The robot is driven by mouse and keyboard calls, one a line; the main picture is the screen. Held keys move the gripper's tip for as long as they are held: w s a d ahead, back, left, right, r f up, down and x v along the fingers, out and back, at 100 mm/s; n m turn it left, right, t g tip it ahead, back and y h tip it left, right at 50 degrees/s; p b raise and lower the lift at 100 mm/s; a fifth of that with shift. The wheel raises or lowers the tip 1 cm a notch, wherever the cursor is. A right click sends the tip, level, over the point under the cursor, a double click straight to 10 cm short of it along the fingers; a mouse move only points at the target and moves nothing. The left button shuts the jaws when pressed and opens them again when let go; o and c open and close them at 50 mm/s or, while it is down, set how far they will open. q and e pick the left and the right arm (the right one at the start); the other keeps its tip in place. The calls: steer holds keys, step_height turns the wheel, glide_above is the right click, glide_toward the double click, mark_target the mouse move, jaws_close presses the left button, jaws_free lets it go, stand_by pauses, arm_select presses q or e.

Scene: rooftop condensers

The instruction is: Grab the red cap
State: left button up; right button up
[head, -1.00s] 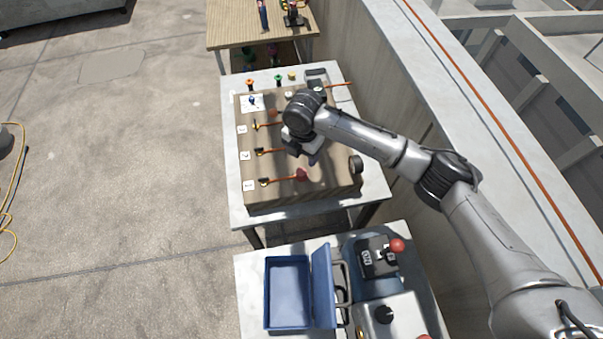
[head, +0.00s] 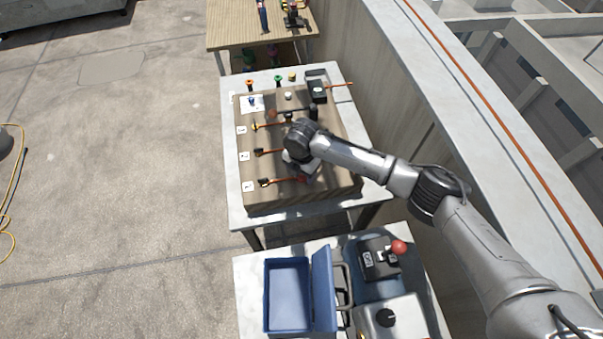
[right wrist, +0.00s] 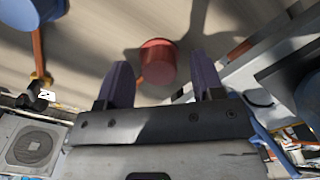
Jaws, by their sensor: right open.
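The red cap (right wrist: 158,58) is a short round cap at the end of a copper pipe. In the right wrist view it lies ahead of the fingers, roughly midway between them across the picture. In the head view only a bit of the red cap (head: 303,179) shows beside the wrist, at the front pipe on the wooden board (head: 270,199). My right gripper (right wrist: 162,78) is open and empty, with two dark purple fingers. Whether the fingers reach around the cap is unclear; they look short of it. My left gripper is in neither view.
A blue cap (right wrist: 30,12) is at the upper left of the right wrist view. Several copper pipes with valves cross the board. A blue open case (head: 288,293) and a device with a red knob (head: 398,247) stand on the nearer table. A wall borders the right.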

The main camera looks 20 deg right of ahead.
steer(key=shift+c, duration=0.4)
steer(key=shift+c, duration=0.7)
steer(key=c, duration=0.7)
